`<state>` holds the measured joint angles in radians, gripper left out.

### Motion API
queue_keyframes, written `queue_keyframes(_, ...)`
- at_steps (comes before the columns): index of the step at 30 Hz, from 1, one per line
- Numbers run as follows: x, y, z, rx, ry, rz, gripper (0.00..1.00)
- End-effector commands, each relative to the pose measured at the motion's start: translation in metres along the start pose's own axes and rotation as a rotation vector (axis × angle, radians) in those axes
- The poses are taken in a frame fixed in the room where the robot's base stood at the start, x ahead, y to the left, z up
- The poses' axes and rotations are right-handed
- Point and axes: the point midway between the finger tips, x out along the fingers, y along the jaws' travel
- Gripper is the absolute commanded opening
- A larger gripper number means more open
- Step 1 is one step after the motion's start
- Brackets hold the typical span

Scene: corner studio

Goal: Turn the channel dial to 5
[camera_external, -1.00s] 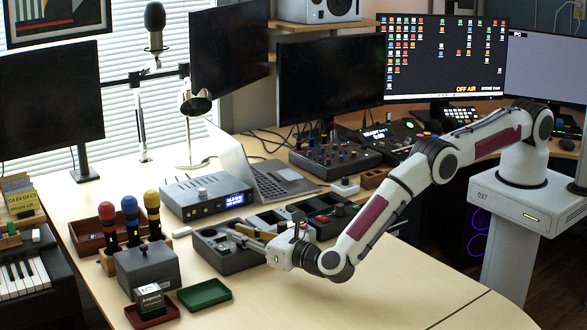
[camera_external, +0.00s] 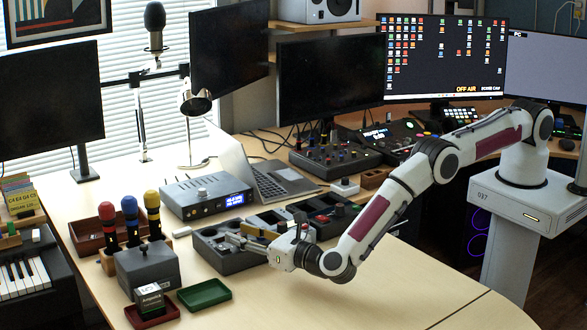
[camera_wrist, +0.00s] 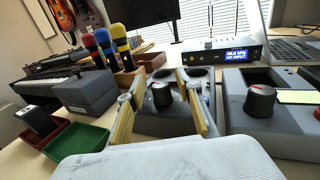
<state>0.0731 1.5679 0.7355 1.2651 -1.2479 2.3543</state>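My gripper (camera_wrist: 160,92) is open in the wrist view, its yellow-padded fingers apart. A second black dial with a red mark (camera_wrist: 260,101) stands on the grey unit to the right. No channel numbers are readable, so I cannot tell which knob is the channel dial. In the external view my gripper (camera_external: 235,239) is low at the front of the grey box (camera_external: 214,257); the knob is hard to make out there.
A blue-display unit (camera_external: 207,197) and laptop (camera_external: 284,182) stand behind. Left are coloured microphones (camera_external: 130,214), a grey block (camera_external: 146,268), a red tray (camera_external: 152,319) and a green tray (camera_external: 204,293). Bare tabletop (camera_external: 400,285) lies in front.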

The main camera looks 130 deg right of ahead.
Motion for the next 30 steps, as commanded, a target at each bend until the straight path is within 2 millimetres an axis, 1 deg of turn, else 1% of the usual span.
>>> queue_keyframes(11, -0.028, 0.000, 0.001, -0.002, 0.000, 0.001, 0.35)
queue_keyframes(17, -0.053, 0.001, 0.001, -0.002, -0.001, 0.002, 0.35)
queue_keyframes(24, -0.088, 0.001, 0.001, -0.001, -0.001, 0.003, 0.35)
queue_keyframes(30, -0.108, 0.001, 0.001, -0.001, -0.001, 0.001, 0.35)
